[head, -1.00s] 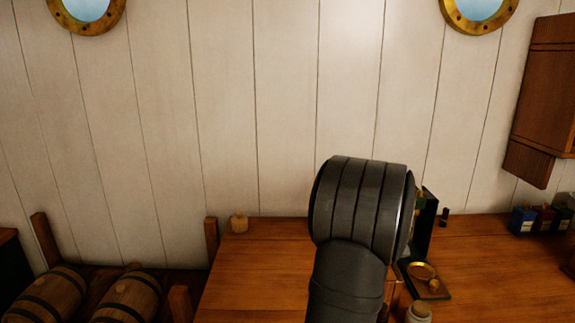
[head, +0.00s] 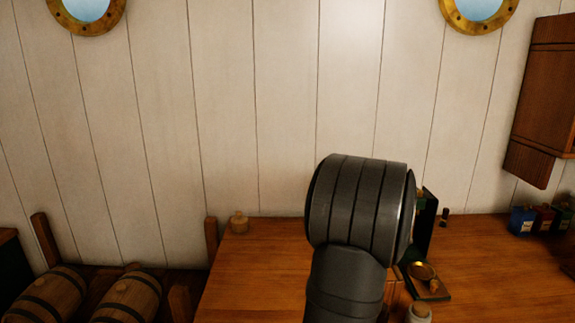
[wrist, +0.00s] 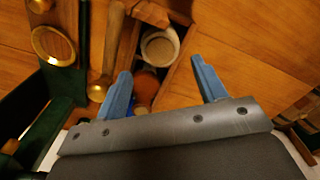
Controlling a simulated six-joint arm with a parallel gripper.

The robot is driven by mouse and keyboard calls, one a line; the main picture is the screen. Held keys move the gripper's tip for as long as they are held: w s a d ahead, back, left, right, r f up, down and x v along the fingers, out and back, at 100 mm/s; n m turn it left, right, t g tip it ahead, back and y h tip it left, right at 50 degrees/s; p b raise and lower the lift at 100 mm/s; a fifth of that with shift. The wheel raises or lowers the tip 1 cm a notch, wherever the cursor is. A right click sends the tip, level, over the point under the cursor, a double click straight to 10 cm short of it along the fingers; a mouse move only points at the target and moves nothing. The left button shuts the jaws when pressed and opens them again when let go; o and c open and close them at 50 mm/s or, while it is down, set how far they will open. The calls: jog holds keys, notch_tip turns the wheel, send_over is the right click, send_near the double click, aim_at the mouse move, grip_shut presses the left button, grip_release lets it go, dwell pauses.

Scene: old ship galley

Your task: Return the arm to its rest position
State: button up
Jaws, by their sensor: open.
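My gripper (wrist: 165,88) shows in the wrist view with its two blue fingers spread apart and nothing between them. It hangs above a wooden compartment in the counter that holds a pale round cup or jar (wrist: 160,46) and a reddish-brown rounded thing (wrist: 146,90). I cannot tell whether the fingers are above or inside the compartment's rim. In the head view my dark arm stands up in front of the counter (head: 265,265), and my gripper is hidden there.
A dark green stand with a brass dish (head: 422,271) is close to my arm's right. A corked jar (head: 420,312) stands in front. Coloured tins (head: 522,220) are at the right, below a wall cabinet (head: 545,100). Barrels (head: 128,298) lie at the left. The counter's left part is mostly clear.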

notch_tip(320, 180, up, 6)
notch_tip(320, 180, down, 13)
jog(key=shift+r, duration=0.45)
notch_tip(320, 180, up, 17)
jog(key=s+d+f+m, duration=0.4)
jog(key=s+d+m, duration=0.5)
jog(key=d+m, duration=0.2)
jog(key=s+d+f+m, duration=0.5)
jog(key=s+d+m, duration=0.5)
jog(key=d+m, duration=0.1)
jog(key=shift+d+f, duration=0.15)
jog(key=shift+d, duration=0.35)
